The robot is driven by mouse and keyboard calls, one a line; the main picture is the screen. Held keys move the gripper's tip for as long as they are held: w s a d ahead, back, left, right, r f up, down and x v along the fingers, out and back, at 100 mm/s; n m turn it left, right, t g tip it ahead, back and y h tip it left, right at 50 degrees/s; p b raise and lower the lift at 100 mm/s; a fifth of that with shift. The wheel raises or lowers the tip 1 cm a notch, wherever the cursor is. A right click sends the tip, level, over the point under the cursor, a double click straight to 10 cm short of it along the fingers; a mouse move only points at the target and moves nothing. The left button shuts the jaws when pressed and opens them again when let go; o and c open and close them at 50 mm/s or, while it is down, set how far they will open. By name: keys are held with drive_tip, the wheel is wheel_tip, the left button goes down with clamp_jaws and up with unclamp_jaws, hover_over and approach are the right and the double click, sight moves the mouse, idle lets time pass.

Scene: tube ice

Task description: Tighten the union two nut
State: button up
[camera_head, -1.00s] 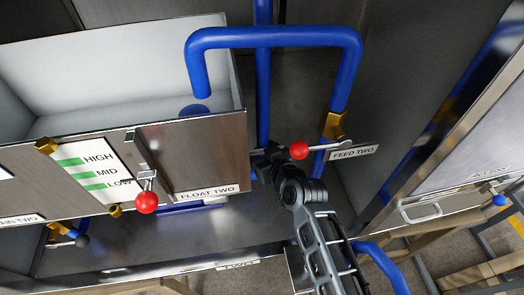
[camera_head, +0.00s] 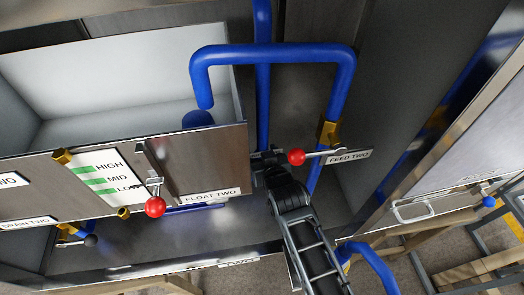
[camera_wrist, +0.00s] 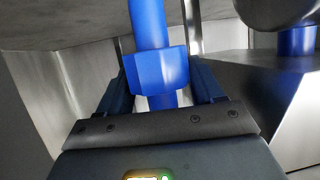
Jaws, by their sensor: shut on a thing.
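The union nut (camera_wrist: 157,70) is a blue six-sided collar on a blue pipe (camera_wrist: 148,22) in the wrist view. My gripper (camera_wrist: 160,85) has one dark finger on each side of the nut and is shut on it. In the head view, my gripper (camera_head: 264,158) is at the upright blue pipe (camera_head: 263,100), beside the right end of the open tank. The nut itself is hidden there by the gripper and arm.
The steel tank (camera_head: 200,155) labelled FLOAT TWO is close left of my gripper. A red-knobbed lever (camera_head: 296,157) of the FEED TWO valve (camera_head: 328,133) is close right. Another red knob (camera_head: 155,207) hangs on the tank front. A bent blue pipe (camera_head: 275,53) arches above.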

drive_tip(key=shift+d+f+m+h, duration=0.1)
drive_tip(key=shift+m+h, duration=0.4)
drive_tip(key=o, duration=0.9)
drive_tip(key=shift+o, duration=0.2)
drive_tip(key=shift+s, duration=0.15)
drive_tip(key=s+d+r+b, duration=0.1)
drive_tip(key=s+d+b, duration=0.1)
drive_tip(key=s, duration=0.6)
drive_tip(key=s+d+r+b, duration=0.1)
drive_tip(key=s+d+b, duration=0.1)
drive_tip(key=s, duration=0.5)
drive_tip(key=shift+s+d, duration=0.35)
drive_tip(key=shift+d, duration=0.05)
